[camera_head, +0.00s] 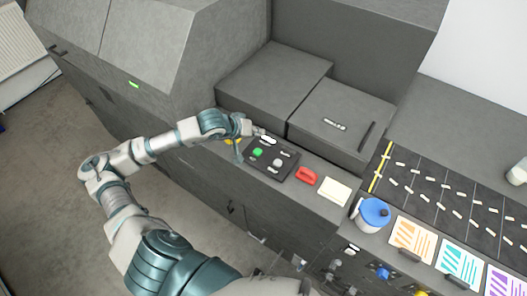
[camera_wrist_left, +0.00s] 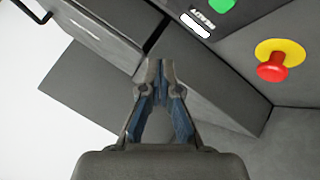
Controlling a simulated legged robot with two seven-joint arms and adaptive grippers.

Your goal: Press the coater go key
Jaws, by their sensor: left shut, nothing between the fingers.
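The coater's dark control panel (camera_head: 268,170) is set on the grey machine ledge. It carries a green key (camera_head: 257,152), a pale round key (camera_head: 277,162) and small white labels. I cannot read which key is marked go. In the left wrist view, part of a green key (camera_wrist_left: 222,4) shows at the top edge, above a white label or lamp (camera_wrist_left: 195,25). My left gripper (camera_head: 239,157) is beside the panel's left edge. In the wrist view its fingertips (camera_wrist_left: 154,70) are together and empty, apart from the green key. My right gripper is not in view.
A red stop knob (camera_wrist_left: 272,68) on a yellow base is close to my left gripper. A red object (camera_head: 306,176), a cream pad (camera_head: 333,190) and a blue-lidded pot (camera_head: 373,213) are right of the panel. Grey housings (camera_head: 275,80) rise behind.

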